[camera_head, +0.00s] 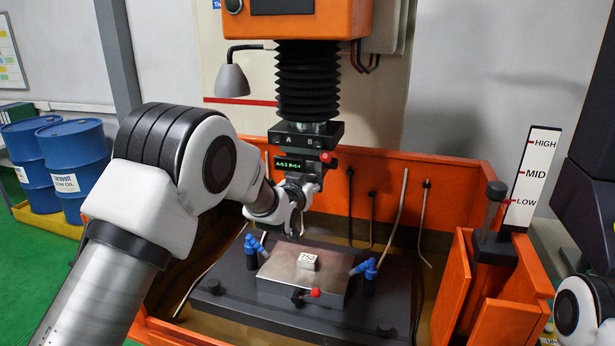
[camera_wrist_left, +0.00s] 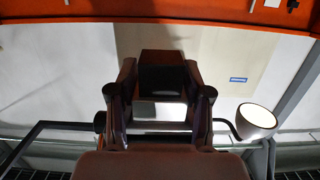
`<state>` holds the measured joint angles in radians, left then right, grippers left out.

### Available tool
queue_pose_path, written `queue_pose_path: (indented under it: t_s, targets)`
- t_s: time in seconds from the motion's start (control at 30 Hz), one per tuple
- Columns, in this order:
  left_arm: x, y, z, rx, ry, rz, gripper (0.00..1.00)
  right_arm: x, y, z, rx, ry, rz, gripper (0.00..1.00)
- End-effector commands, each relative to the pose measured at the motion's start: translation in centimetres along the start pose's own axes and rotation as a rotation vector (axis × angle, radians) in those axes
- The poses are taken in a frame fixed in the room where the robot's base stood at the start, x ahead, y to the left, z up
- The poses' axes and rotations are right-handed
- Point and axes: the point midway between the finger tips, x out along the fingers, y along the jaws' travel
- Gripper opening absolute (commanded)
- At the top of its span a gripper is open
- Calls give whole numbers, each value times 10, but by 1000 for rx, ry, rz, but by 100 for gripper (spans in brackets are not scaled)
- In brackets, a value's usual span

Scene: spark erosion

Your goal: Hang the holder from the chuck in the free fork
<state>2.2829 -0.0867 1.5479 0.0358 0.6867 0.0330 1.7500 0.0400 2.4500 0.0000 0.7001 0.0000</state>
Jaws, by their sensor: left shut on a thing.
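The chuck (camera_head: 306,135), a dark block marked A and B with a red knob, hangs under the black bellows in the head view. My left gripper (camera_head: 303,192) is just below it, partly hidden by its own wrist. In the left wrist view my left gripper (camera_wrist_left: 160,105) is shut on a dark block with a pale lower face, seemingly the holder (camera_wrist_left: 160,78). Whether the holder touches the chuck cannot be told. The free fork cannot be made out. My right gripper is out of view.
Below is a dark table (camera_head: 240,301) with a metal plate (camera_head: 277,267), a small numbered block (camera_head: 307,261) and blue nozzles (camera_head: 366,268). Orange tank walls (camera_head: 465,205) surround it. A lamp (camera_head: 231,80) hangs left of the bellows; blue drums (camera_head: 75,155) stand at left.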

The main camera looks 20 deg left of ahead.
Motion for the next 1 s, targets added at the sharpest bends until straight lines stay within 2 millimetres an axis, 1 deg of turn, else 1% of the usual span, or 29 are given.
queue_pose_path:
  t_s: [0.57,0.67,1.0]
  targets:
    - [-1,0,-4,0,3,0,0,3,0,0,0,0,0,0]
    - [-5,0,-3,0,2,0,0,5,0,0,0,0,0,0]
    - [-29,0,1,0,2,0,0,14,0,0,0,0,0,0]
